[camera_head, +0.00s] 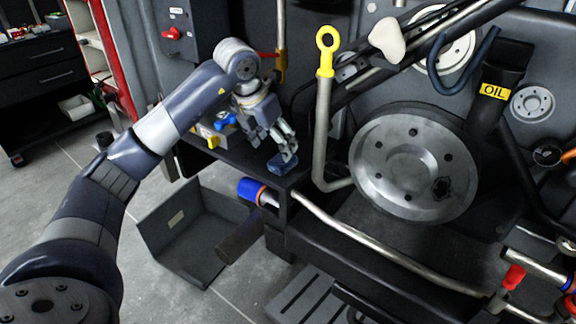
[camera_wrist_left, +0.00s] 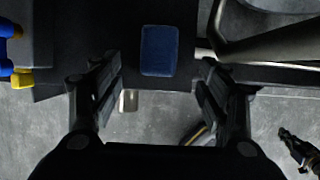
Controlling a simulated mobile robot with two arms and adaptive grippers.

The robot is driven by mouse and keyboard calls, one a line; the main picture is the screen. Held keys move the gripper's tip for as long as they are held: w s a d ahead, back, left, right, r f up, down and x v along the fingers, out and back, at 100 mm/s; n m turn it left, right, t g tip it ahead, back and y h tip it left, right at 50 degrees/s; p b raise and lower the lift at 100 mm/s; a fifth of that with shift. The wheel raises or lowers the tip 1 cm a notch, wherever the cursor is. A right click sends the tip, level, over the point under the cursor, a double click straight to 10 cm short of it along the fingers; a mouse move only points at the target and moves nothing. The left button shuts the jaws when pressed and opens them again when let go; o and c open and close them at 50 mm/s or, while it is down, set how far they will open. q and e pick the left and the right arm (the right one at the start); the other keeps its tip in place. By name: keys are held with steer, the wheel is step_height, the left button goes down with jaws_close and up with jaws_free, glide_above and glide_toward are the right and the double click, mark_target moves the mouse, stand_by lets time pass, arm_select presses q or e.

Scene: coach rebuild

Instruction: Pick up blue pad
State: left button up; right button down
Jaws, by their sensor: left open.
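The blue pad (camera_head: 281,164) lies on a dark ledge (camera_head: 255,190) just below my left gripper (camera_head: 272,147) in the head view. In the left wrist view the pad (camera_wrist_left: 159,50) is a small dark blue block with rounded corners, near the front edge of the ledge. My left gripper (camera_wrist_left: 160,95) is open, with the pad centred ahead of the gap between its fingers. Nothing shows between the fingers except the view of the ledge and floor. My right gripper is not in view.
Blue and yellow parts (camera_head: 221,122) sit on the ledge to the left of the gripper. A pipe with a yellow ring handle (camera_head: 326,52) rises to the right. A large metal disc (camera_head: 413,165) stands farther right. A grey open bin (camera_head: 188,232) is on the floor below.

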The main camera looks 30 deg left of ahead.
mark_target(280, 160)
arm_select(q)
steer(key=b+x, duration=0.1)
steer(key=x, duration=0.6)
steer(key=shift+a+f, duration=0.15)
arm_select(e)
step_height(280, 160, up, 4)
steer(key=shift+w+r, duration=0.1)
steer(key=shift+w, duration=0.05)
arm_select(q)
steer(key=c, duration=1.1)
